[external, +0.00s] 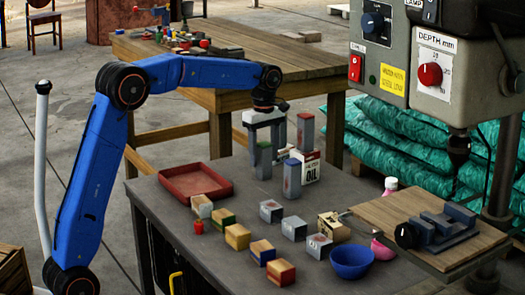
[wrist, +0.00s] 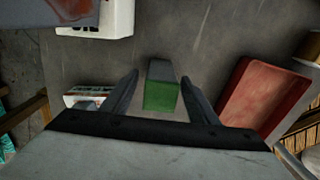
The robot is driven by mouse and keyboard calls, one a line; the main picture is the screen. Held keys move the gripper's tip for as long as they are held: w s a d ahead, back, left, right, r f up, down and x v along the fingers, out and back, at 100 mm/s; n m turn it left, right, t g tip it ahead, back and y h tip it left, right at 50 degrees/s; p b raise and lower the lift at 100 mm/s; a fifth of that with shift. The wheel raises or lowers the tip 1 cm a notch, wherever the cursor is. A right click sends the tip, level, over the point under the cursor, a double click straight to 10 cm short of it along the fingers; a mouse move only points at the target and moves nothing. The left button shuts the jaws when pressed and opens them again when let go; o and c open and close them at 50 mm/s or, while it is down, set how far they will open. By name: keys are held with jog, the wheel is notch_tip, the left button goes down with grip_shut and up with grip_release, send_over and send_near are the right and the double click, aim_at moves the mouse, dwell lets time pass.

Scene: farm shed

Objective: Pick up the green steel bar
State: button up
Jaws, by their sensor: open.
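In the wrist view the bar (wrist: 161,92) shows a green face and a grey side, between the two fingers. My gripper (external: 265,147) is over the bar, pointing down, with its fingers apart. In the wrist view my gripper (wrist: 160,95) is open, with a gap on each side of the bar. Whether the fingers reach low enough around the bar is hard to tell.
A red tray (external: 222,170) lies to the left. Several blocks (external: 237,237), a blue bowl (external: 352,264) and a vise (external: 440,229) are nearer the front.

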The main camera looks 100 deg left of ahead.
jog(key=shift+f, duration=0.45)
jog(key=c, duration=1.3)
